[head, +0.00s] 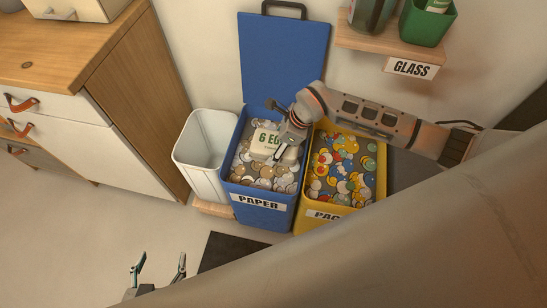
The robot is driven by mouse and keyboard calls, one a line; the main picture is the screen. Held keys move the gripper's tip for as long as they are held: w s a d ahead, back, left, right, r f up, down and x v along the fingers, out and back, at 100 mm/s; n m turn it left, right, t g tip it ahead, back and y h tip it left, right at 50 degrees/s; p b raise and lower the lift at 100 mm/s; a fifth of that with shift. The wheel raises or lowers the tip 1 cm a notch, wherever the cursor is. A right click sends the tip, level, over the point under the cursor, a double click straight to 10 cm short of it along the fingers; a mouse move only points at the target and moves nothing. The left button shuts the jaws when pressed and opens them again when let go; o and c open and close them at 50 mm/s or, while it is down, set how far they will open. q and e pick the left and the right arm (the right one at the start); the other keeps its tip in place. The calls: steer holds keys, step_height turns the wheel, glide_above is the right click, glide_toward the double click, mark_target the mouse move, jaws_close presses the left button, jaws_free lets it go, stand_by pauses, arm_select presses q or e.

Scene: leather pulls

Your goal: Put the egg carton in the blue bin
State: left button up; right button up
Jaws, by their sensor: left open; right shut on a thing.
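The egg carton (266,141) is a pale box with green lettering that reads "6 EG", its end covered by my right gripper. My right gripper (279,153) is shut on the carton. I cannot tell whether the carton touches the paper below. My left gripper (158,268) is open and empty at the bottom left, above the floor and away from the bins.
A white empty bin (190,183) stands left of the blue bin. The blue lid (285,60) is raised behind. A shelf (372,43) labelled GLASS is above right. A wooden cabinet (130,75) stands left.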

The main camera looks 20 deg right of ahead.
step_height(320, 180, down, 4)
steer(key=shift+f+b, duration=0.1)
steer(key=shift+b, duration=0.3)
step_height(320, 180, down, 4)
steer(key=shift+f+b, duration=0.2)
steer(key=shift+b, duration=0.5)
steer(key=shift+r, duration=0.1)
steer(key=o, duration=0.9)
arm_select(q)
steer(key=shift+w+d+r, duration=0.25)
steer(key=shift+w+d, duration=0.2)
steer(key=shift+w, duration=0.15)
arm_select(e)
steer(key=shift+o, duration=0.2)
